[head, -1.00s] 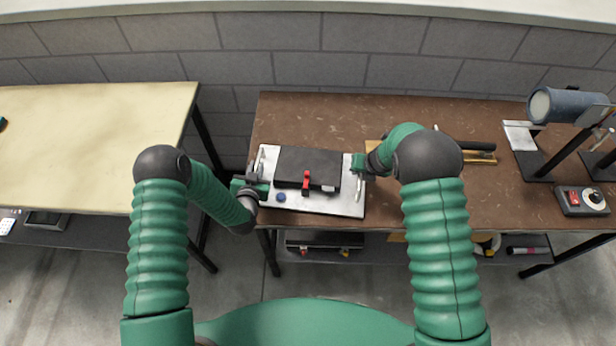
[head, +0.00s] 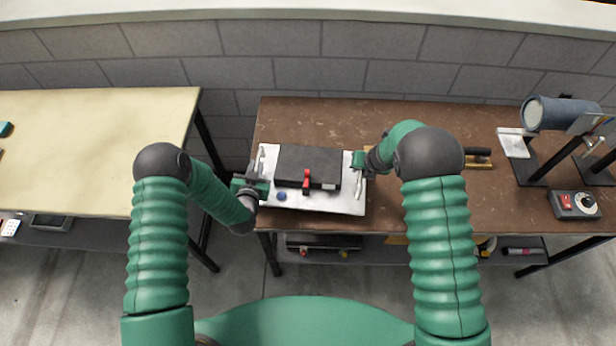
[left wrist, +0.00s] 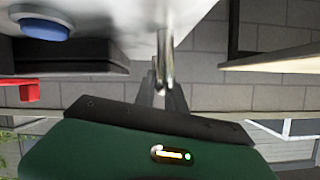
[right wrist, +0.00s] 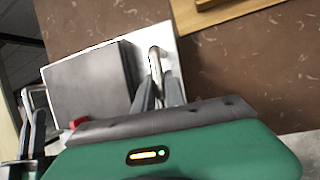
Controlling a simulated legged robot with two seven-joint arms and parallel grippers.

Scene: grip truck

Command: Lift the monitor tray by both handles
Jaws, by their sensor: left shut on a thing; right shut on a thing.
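The pale metal monitor tray (head: 320,203) carries a flat black monitor (head: 308,163) with a red part at its front edge and a blue knob (head: 282,196) near the front left. My left gripper (head: 258,182) is shut on the tray's left handle, a metal bar (left wrist: 165,62) seen in the left wrist view. My right gripper (head: 361,166) is shut on the right handle (head: 358,188); that bar also shows between the fingers in the right wrist view (right wrist: 154,62). The tray's underside is hidden in the head view, so its exact height above the bench is unclear.
The brown bench (head: 430,205) has free room right of the tray. A wooden board with black bars (head: 478,163), a blue cylinder on a stand (head: 560,113) and a control box (head: 574,204) stand farther right. A yellow table (head: 90,150) is across a gap at left.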

